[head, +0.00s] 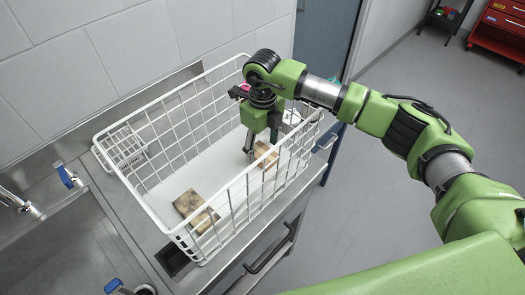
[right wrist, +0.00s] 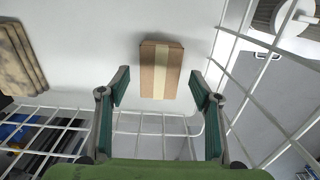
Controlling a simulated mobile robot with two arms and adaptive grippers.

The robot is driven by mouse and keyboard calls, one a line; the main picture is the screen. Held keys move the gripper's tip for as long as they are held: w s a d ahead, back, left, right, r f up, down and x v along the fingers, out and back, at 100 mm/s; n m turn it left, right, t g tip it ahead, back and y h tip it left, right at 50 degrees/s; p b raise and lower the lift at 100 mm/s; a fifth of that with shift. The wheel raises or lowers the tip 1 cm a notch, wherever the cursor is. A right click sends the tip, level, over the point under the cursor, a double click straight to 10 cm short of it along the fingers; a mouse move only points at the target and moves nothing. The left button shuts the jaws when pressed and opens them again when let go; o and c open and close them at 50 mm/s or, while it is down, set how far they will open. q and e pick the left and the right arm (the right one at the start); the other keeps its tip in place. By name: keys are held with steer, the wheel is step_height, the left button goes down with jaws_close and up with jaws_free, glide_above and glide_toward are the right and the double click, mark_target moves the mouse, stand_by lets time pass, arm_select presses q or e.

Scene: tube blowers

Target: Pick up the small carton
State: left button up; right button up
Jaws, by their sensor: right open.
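The small carton (head: 265,155) is a brown box with a pale tape stripe. It lies on the floor of the white wire basket (head: 172,228), towards the basket's right end in the head view. In the right wrist view the carton (right wrist: 160,70) sits ahead of my fingertips, centred between them. My right gripper (head: 261,148) points down into the basket, right by the carton. In the right wrist view its two fingers (right wrist: 160,90) are spread wide, with nothing held between them. My left gripper is in neither view.
A second, larger brown-and-dark block (head: 196,209) lies in the basket's near-left part; it shows at the left in the right wrist view (right wrist: 20,58). The wire walls rise around my gripper. The basket stands on a steel counter (head: 140,235) beside a tiled wall.

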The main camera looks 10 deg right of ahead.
steer(key=shift+f, duration=0.6)
steer(key=c, duration=0.9)
steer(key=shift+r, duration=0.15)
